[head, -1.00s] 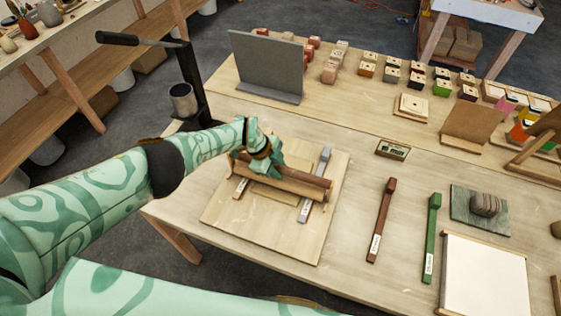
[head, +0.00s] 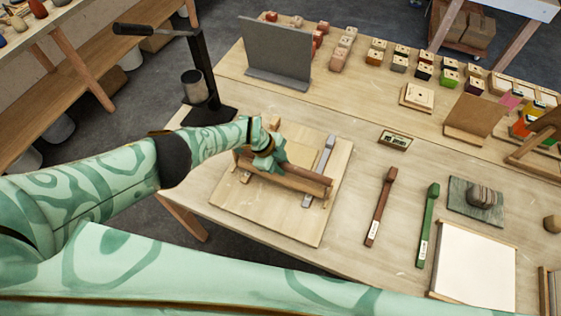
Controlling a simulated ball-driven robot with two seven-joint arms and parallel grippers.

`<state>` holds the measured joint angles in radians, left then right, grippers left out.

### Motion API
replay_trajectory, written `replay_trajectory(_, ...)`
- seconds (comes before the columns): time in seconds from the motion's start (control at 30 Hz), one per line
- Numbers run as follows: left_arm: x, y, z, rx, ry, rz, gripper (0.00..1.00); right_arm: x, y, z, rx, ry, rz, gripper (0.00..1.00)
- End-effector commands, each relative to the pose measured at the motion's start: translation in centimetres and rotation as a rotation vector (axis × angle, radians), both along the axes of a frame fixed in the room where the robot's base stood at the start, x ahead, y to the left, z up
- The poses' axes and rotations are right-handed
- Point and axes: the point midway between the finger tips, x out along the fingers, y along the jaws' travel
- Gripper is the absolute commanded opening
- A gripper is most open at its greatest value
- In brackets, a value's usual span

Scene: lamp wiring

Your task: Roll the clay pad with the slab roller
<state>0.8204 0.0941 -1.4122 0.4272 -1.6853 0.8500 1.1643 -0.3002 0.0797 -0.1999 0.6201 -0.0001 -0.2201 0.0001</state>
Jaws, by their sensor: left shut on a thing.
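The slab roller (head: 300,181) is a brown wooden cylinder with a frame, lying across a pale wooden board (head: 270,222). My left gripper (head: 266,160) is shut on the roller's upper bar, near its middle. A grey rail strip (head: 324,153) lies under the roller's right end and sticks out on both sides. A second strip (head: 245,177) shows a little at the left end. A tan patch behind the roller may be the clay pad, but the gripper and roller hide most of that area. My right gripper is out of view.
A brown stick (head: 381,207) and a green stick (head: 428,225) lie right of the board. A grey lump (head: 483,193) sits on a slab, with a white panel (head: 475,265) in front. A grey upright plate (head: 276,50) and a black stand (head: 205,80) are behind.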

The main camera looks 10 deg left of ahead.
Motion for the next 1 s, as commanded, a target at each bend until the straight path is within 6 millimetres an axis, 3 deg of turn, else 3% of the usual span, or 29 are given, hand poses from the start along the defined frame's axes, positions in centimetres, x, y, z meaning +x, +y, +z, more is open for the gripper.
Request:
replay_trajectory(0.1, 0.3, 0.0, 1.7, -0.001, -0.006, 0.001, 0.0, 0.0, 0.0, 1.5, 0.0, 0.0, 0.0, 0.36)
replay_trajectory(0.53, 0.4, 0.0, 5.5, -0.002, -0.008, 0.001, 0.0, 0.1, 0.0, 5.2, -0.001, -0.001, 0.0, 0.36)
replay_trajectory(1.0, 0.4, -0.1, 5.6, -0.002, -0.009, -0.001, 0.0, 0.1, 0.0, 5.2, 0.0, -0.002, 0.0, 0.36)
